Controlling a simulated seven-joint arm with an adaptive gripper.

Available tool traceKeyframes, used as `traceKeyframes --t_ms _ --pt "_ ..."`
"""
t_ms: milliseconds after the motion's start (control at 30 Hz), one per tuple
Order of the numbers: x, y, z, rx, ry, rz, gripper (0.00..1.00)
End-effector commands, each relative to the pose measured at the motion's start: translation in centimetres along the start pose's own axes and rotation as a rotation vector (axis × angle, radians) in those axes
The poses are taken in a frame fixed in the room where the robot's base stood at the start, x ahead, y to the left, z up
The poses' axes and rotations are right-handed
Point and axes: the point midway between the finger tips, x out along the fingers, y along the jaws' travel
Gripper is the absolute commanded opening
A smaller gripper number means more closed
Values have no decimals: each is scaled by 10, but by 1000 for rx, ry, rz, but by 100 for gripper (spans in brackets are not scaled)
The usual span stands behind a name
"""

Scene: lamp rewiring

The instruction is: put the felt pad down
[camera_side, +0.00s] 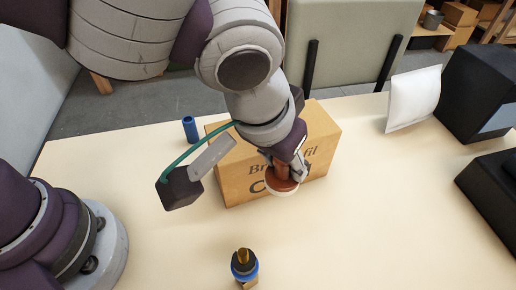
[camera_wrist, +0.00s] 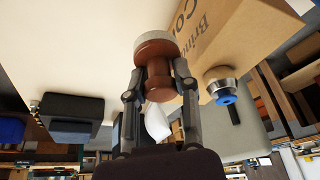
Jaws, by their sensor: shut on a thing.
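The felt pad (camera_side: 283,190) shows as a pale round disc on the underside of a reddish-brown, spool-shaped handle (camera_side: 283,175). In the wrist view, the pale disc (camera_wrist: 155,37) is on the broad end of the brown handle (camera_wrist: 158,85). My gripper (camera_side: 285,170) is shut on the handle, one finger on each side. It also shows in the wrist view (camera_wrist: 158,78). The pad is in front of the cardboard box's printed face in the side view. I cannot tell whether it touches the table.
A cardboard box (camera_side: 235,184) stands close behind my gripper. A blue cylinder (camera_side: 190,129) stands left of it. A brass-topped piece with a blue ring (camera_side: 244,264) is at the front. A white pillow-like item (camera_side: 413,99) and black blocks (camera_side: 480,90) are right. The table's right-front area (camera_side: 380,230) is clear.

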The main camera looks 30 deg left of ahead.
Motion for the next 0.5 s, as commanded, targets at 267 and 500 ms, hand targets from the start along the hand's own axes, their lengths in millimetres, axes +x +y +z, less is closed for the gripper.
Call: traceKeyframes --t_ms 267,500 --pt "-24 -100 7 -758 -1 -316 0" --pt "-18 -165 12 -1169 -2 -490 0"
